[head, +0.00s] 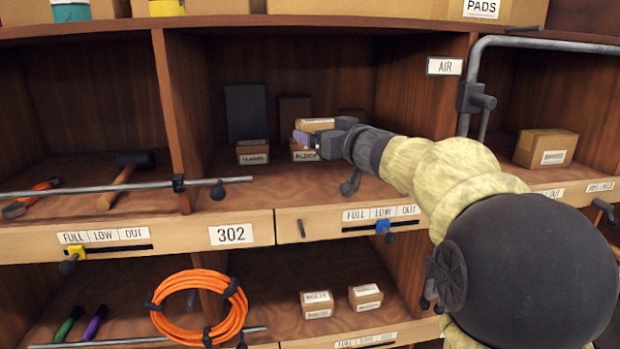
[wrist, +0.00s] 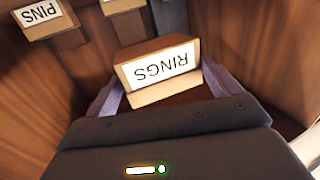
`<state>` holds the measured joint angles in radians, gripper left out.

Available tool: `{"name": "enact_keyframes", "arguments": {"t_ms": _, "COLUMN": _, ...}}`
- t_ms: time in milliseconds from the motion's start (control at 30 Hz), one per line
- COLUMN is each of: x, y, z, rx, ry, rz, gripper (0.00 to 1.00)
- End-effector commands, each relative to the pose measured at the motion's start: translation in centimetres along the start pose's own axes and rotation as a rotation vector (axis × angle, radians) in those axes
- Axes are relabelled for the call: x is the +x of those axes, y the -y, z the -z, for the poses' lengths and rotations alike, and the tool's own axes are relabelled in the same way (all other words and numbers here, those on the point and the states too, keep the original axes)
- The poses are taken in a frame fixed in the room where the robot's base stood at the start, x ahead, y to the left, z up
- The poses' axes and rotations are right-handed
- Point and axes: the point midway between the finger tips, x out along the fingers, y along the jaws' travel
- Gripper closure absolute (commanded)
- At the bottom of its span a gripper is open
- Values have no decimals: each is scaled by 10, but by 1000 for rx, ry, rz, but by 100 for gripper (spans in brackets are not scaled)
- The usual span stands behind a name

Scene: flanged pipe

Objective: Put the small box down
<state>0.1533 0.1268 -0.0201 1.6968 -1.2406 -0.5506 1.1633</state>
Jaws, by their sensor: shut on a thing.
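My gripper (head: 316,138) reaches into the middle compartment of the upper shelf. It is shut on a small tan box (head: 315,124), partly hidden by the fingers in the head view. In the wrist view the small box (wrist: 158,70) sits between the two fingers (wrist: 160,92), its white RINGS label upside down. A similar labelled box (head: 304,154) shows just below the gripper in the head view. I cannot tell whether the held box touches it or the shelf.
Another small box (head: 252,152) stands to the left in this compartment, with dark panels (head: 246,112) behind. The wrist view shows a PINS box (wrist: 42,18).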

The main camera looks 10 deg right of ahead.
Motion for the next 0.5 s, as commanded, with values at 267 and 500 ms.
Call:
{"name": "enact_keyframes", "arguments": {"t_ms": 267, "x": 0, "y": 0, "z": -1, "rx": -1, "ry": -1, "rz": 1, "gripper": 47}}
{"name": "enact_keyframes", "arguments": {"t_ms": 500, "x": 2, "y": 1, "z": -42, "rx": 2, "ry": 1, "rz": 2, "gripper": 47}}
